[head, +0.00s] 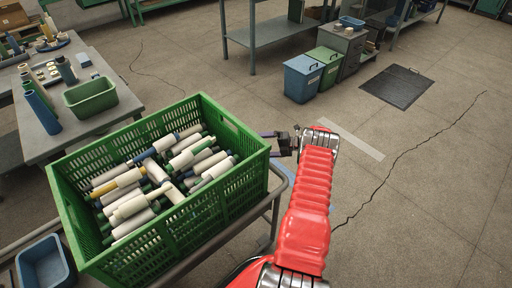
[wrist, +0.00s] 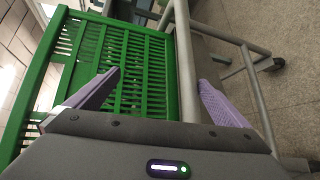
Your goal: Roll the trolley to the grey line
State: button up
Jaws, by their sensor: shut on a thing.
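The trolley (head: 190,262) is a grey tubular frame carrying a green crate; its rail (wrist: 185,70) also shows in the wrist view. My gripper (head: 284,143) is at the trolley's right side, just beyond the crate's right corner. In the wrist view my gripper (wrist: 159,77) has its two purple fingers on either side of the rail, shut on the trolley; the exact contact is hard to see. The grey line (head: 350,142) is a pale strip on the floor to the right of my gripper, apart from the trolley.
The green crate (head: 240,128) holds several yarn cones and tubes. A worktable (head: 92,62) stands at left. Blue and green bins (head: 303,78) and a dark floor mat (head: 397,87) are at the back. A blue tub (head: 45,265) is at lower left. The floor at right is clear.

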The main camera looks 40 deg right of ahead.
jog(key=shift+s+d+r, duration=0.7)
jog(key=shift+d+r, duration=0.2)
jog(key=shift+d, duration=0.05)
jog(key=shift+s+d, duration=0.1)
jog(key=shift+s, duration=0.1)
jog(key=c, duration=0.3)
jog(key=shift+s+d, duration=0.1)
jog(key=shift+s, duration=0.05)
jog(key=c, duration=0.8)
jog(key=shift+d+f+v, duration=0.1)
jog(key=shift+f+v, duration=0.15)
jog(key=shift+v, duration=1.5)
jog(key=shift+d+f+v, duration=0.1)
jog(key=shift+f+v, duration=0.15)
jog(key=shift+v, duration=1.5)
jog(key=shift+d+f+v, duration=0.15)
jog(key=shift+f+v, duration=0.15)
jog(key=shift+v, duration=1.45)
